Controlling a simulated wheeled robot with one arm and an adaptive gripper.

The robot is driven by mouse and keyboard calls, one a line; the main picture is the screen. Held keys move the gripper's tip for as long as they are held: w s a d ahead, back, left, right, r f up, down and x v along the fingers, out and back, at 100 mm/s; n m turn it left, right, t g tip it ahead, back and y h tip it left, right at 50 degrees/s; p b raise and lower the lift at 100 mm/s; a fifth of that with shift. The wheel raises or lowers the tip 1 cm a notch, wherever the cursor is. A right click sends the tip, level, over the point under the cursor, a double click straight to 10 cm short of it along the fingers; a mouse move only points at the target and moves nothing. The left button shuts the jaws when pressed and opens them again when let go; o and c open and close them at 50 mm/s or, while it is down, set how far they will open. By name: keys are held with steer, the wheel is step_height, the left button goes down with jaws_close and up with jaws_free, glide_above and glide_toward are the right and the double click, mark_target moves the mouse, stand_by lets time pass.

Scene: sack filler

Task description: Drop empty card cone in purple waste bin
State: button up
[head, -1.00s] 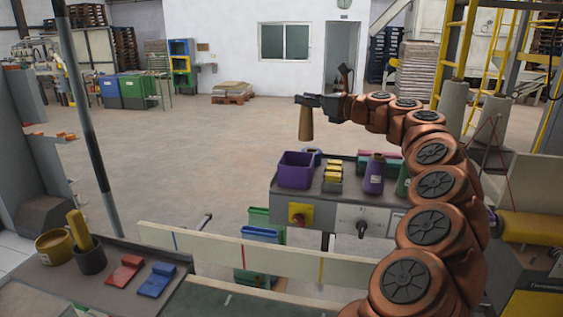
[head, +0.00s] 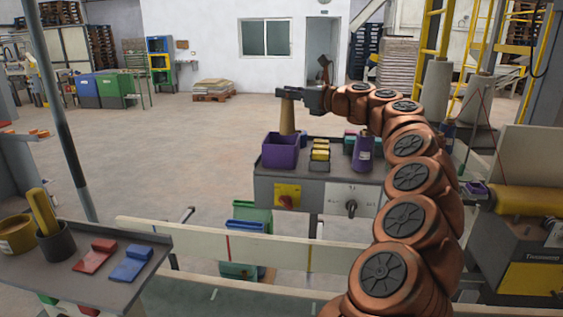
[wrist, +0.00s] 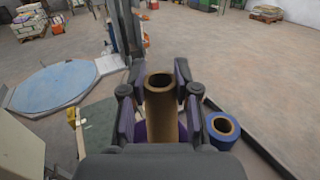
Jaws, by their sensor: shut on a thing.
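My gripper (head: 288,92) is shut on the empty card cone (head: 287,117), a tan tube held upright with its open end up. In the wrist view, the cone (wrist: 160,100) stands between the two fingers. The purple waste bin (head: 280,154) stands on the left end of the grey bench. The cone's lower end shows at the bin's far rim in the head view; I cannot tell whether it is inside the rim. In the wrist view, purple of the bin (wrist: 141,132) shows beneath the cone, mostly hidden by the cone and gripper.
Yellow blocks (head: 320,150) and a purple yarn cone (head: 364,152) stand right of the bin. A blue-wound cone (wrist: 222,126) shows close by in the wrist view. A pale rail (head: 260,246) crosses in front of the bench. A side table (head: 112,290) carries red and blue blocks.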

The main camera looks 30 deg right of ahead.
steer(key=shift+f, duration=0.25)
steer(key=o, duration=0.9)
steer(key=shift+o, duration=0.2)
steer(key=shift+s, duration=0.1)
steer(key=v, duration=1.2)
steer(key=shift+a, duration=0.1)
